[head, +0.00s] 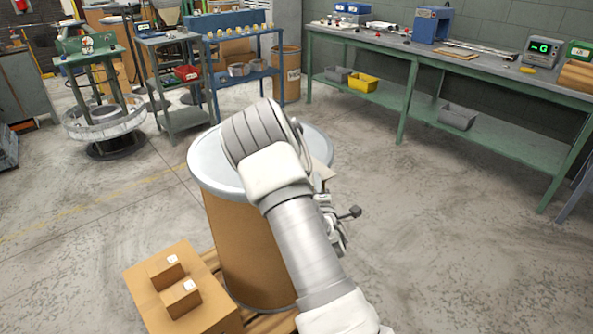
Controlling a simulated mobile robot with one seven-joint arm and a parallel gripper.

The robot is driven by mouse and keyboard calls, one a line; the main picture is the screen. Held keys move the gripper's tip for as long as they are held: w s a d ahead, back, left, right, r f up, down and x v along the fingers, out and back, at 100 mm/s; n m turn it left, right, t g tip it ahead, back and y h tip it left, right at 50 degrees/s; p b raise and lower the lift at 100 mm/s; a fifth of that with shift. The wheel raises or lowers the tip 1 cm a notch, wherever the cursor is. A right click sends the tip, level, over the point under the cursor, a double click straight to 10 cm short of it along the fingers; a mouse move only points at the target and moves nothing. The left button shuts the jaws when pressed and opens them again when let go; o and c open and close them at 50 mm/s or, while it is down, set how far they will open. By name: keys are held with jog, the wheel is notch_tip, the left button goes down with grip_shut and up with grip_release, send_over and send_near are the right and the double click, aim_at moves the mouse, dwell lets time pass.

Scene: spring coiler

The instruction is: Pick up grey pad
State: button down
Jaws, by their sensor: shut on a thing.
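My arm reaches up from the bottom right and its wrist covers the middle of the grey lid of a tall brown drum. My gripper (327,202) is mostly hidden behind the forearm, and only some metal parts show at its right side, by the drum's right edge. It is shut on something. A small flat pale grey-beige piece (325,173) shows just above these parts, over the lid's right side. It may be the grey pad, but most of it is hidden and I cannot tell its full shape.
The drum (240,245) stands on a wooden pallet. Cardboard boxes (178,285) are at its lower left. A long green workbench (455,60) runs along the right wall. A blue rack (245,45) and a round-based machine (100,120) stand at the back. Floor between is clear.

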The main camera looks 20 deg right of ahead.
jog(key=shift+r, duration=0.15)
jog(key=r+p, duration=0.1)
jog(key=r, duration=0.3)
jog(key=shift+s+d+r+p, duration=0.1)
jog(key=shift+d+r+p, duration=0.1)
jog(key=shift+r+p, duration=0.15)
jog(key=s+d+r+p, duration=0.2)
jog(key=s+d+r, duration=0.3)
jog(key=d, duration=0.4)
jog(key=shift+s+d+r, duration=0.35)
jog(key=shift+r, duration=0.15)
jog(key=shift+s, duration=0.1)
